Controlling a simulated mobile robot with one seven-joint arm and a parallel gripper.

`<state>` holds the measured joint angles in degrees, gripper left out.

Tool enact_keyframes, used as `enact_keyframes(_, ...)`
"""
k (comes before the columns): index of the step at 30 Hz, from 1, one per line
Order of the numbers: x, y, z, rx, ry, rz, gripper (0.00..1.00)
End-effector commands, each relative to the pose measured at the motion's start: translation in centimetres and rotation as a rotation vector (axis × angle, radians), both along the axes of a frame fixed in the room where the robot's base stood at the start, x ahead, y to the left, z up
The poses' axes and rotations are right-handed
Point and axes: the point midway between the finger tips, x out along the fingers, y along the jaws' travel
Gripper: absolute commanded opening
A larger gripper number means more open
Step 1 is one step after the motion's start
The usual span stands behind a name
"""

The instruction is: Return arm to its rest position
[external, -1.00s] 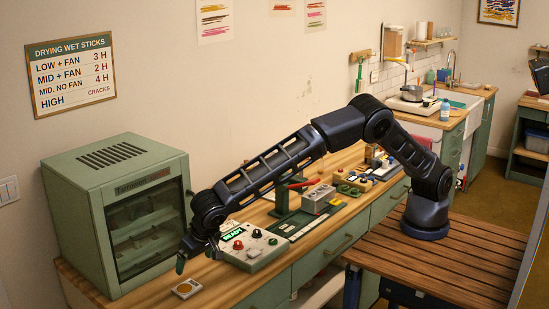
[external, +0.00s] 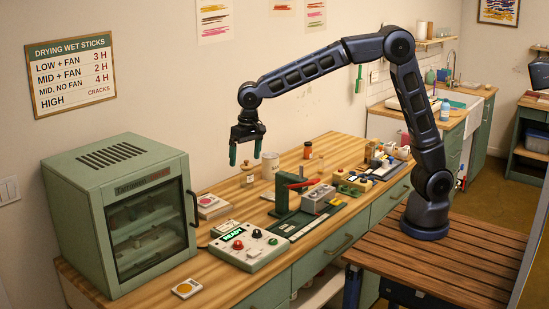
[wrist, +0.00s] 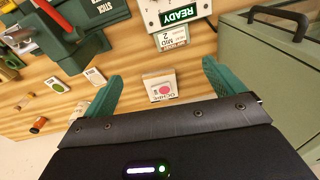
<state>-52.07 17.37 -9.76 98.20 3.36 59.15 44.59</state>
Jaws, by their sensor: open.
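My arm is raised above the wooden counter in the external view, with the elbow high and the forearm reaching left. My gripper (external: 246,161) hangs down in the air above the back of the counter, its green fingers apart and nothing between them. The wrist view also shows my gripper (wrist: 160,92) with both fingers spread. A white box with a pink dot (wrist: 160,85) shows between the fingers, lower down on the counter.
A green drying cabinet (external: 70,215) with a closed glass door stands at the left. A control box (external: 250,254) reads READY. A green press with a red lever (external: 283,196) stands behind it. A small card with an orange dot (external: 187,289) lies near the front edge.

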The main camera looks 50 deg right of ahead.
Motion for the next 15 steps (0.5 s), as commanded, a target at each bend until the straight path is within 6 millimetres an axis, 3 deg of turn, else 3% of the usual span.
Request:
enact_keyframes(3,0.2,-5.4,2.4,0.023,-0.008,-0.004,0.94)
enact_keyframes(8,-0.2,-12.2,4.8,0.043,-0.030,0.000,0.94)
enact_keyframes(15,-2.4,-21.7,7.6,0.063,-0.075,0.006,0.94)
